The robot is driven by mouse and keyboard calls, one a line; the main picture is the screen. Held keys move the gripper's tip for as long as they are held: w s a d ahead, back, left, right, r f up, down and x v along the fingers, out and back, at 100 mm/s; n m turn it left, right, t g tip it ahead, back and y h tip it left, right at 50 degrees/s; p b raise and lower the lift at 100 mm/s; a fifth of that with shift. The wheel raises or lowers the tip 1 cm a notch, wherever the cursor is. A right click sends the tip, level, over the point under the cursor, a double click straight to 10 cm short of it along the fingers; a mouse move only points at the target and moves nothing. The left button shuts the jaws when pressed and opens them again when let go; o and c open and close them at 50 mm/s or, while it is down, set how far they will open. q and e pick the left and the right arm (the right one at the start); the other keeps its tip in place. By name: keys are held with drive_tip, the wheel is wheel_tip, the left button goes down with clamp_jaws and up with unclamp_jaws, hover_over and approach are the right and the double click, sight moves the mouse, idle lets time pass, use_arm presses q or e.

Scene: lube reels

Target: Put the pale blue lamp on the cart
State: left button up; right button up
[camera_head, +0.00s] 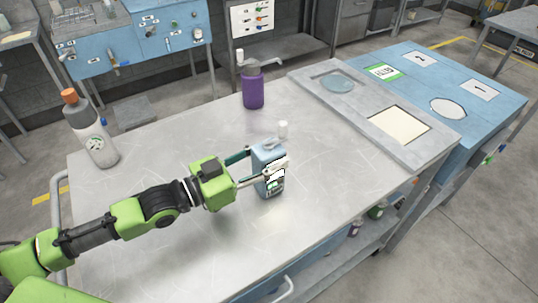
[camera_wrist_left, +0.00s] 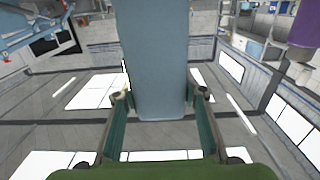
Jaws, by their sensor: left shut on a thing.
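The pale blue lamp (camera_head: 268,157), a boxy upright body with a dark labelled front, is in the middle of the head view. My left gripper (camera_head: 268,172) is shut on it, with a finger on each side. The lamp stands over the metal top of the cart (camera_head: 190,155); I cannot tell whether its base touches the top. In the left wrist view the lamp (camera_wrist_left: 152,60) fills the upper middle between the fingers (camera_wrist_left: 158,97) of my left gripper. My right gripper is not in view.
A grey bottle with an orange cap (camera_head: 90,130) stands at the cart's left. A grey panel (camera_head: 350,95) and blue bench (camera_head: 440,80) lie right. The front top is clear.

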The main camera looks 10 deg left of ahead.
use_arm(q)
drive_tip(key=o, duration=1.4)
drive_tip(key=shift+f, duration=0.15)
drive_tip(key=shift+r, duration=0.2)
drive_tip(key=v, duration=1.2)
drive_tip(key=shift+r, duration=0.1)
